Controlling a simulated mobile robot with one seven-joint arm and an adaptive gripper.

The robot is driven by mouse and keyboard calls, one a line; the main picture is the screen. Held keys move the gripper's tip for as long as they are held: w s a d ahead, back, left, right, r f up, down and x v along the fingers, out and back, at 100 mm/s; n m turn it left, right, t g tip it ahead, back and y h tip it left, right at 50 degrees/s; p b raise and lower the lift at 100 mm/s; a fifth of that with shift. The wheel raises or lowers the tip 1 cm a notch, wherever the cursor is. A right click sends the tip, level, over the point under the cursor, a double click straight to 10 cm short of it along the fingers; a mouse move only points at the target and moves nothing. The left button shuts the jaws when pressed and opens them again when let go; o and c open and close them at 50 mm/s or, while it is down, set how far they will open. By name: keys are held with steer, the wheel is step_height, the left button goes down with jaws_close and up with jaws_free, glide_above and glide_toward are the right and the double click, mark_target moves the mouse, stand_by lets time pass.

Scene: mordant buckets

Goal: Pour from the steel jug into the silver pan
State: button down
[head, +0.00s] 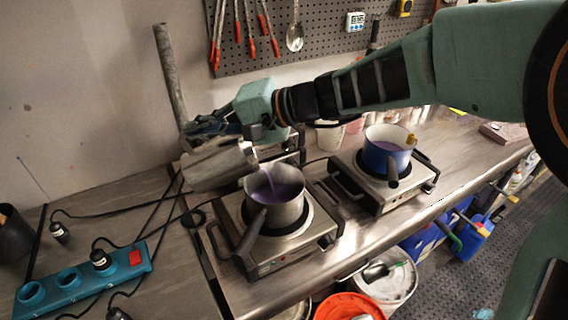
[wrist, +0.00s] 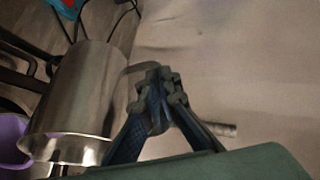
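The steel jug (head: 212,168) is tipped on its side, its mouth toward the right, above the left edge of the silver pan (head: 287,214). A thin purple stream falls from its mouth into the pan, which holds purple liquid. My gripper (head: 200,130) is shut on the jug's handle, behind the jug. In the wrist view the jug (wrist: 82,95) is to the left of my gripper (wrist: 158,80), whose fingers meet at the handle. The pan's purple contents show at the left edge there. The jug's inside is hidden.
The silver pan stands on a hot plate (head: 262,262). A blue pan (head: 378,160) with purple liquid stands on a second hot plate (head: 345,185) to the right. A teal power strip (head: 75,288) with cables lies at left. A grey pipe (head: 170,75) rises behind my gripper.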

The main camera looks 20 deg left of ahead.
mark_target(215, 144)
steer(key=shift+w+d+r+y, duration=0.25)
steer(key=shift+d+r+y, duration=0.1)
steer(key=shift+r+y, duration=0.1)
stand_by(0.9)
steer(key=shift+w+d+r+m+g+y+b, duration=0.15)
steer(key=shift+w+d+r+g+b, duration=0.1)
steer(key=shift+d+b, duration=0.2)
steer(key=shift+w+d+r+m+g+y+b, duration=0.1)
steer(key=shift+w+d+m+g+b, duration=0.15)
steer(key=shift+b, duration=0.3)
stand_by(0.5)
